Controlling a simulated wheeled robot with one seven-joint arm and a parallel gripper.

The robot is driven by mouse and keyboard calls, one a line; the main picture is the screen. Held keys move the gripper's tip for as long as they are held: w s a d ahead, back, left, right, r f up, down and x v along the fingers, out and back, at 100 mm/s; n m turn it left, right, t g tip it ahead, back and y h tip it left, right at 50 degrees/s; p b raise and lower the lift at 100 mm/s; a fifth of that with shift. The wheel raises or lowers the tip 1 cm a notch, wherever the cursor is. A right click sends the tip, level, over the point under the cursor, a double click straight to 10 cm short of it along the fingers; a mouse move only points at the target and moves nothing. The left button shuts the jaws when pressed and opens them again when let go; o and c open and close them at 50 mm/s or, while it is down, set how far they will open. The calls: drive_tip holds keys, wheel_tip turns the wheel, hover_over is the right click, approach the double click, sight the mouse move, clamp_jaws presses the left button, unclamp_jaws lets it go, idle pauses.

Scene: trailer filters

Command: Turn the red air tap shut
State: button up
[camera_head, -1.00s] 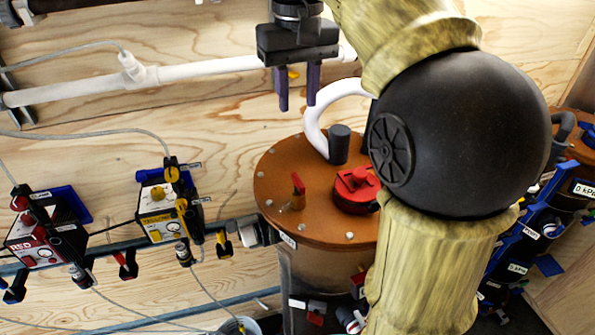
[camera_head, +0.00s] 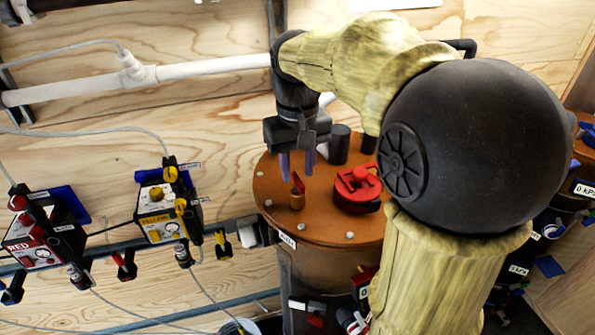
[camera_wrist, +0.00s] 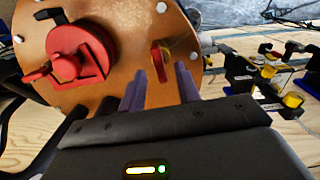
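The red air tap (camera_head: 298,184) is a small red lever on a brass body, standing on the orange-brown round lid (camera_head: 327,223). My gripper (camera_head: 298,175) is just above and behind the tap in the head view, fingers pointing down. Its two purple-grey fingers are apart with nothing held. In the wrist view the tap's red lever (camera_wrist: 160,55) shows in line with the gap between the fingertips (camera_wrist: 161,80), apparently just beyond them. I cannot tell whether the fingers touch it.
A larger red fitting (camera_head: 357,188) sits on the same lid, right of the tap. A dark upright cylinder (camera_head: 340,146) stands behind it. Red (camera_head: 35,242) and yellow (camera_head: 160,212) boxes with cables are at the left. A white pipe (camera_head: 195,72) runs along the wooden wall.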

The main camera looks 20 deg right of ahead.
drive_tip(key=shift+f, duration=0.9)
clamp_jaws()
